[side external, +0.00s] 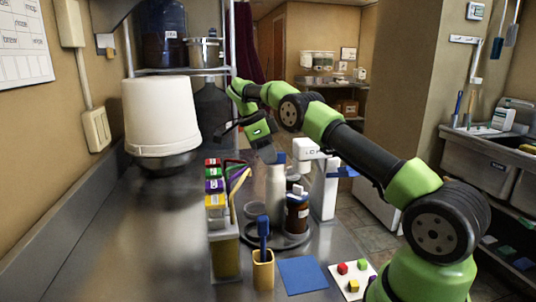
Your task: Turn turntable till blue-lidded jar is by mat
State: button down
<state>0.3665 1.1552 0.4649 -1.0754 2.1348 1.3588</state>
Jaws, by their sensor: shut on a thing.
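The round dark turntable (292,241) stands on the steel bench. The flat blue mat (302,275) lies just in front of the turntable. My gripper (269,156) reaches down from behind at the height of the blue lid. It appears shut on the tall jar's top, but the fingertips are small and partly hidden.
A yellow cup (263,272) with a blue-headed tool stands left of the mat. A rack of coloured blocks (215,205) is farther left. A white card with coloured pieces (353,282) is at right. The left bench is clear.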

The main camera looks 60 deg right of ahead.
dwell(0.5)
jog(key=c, duration=1.1)
grip_release()
jog(key=shift+n, duration=0.3)
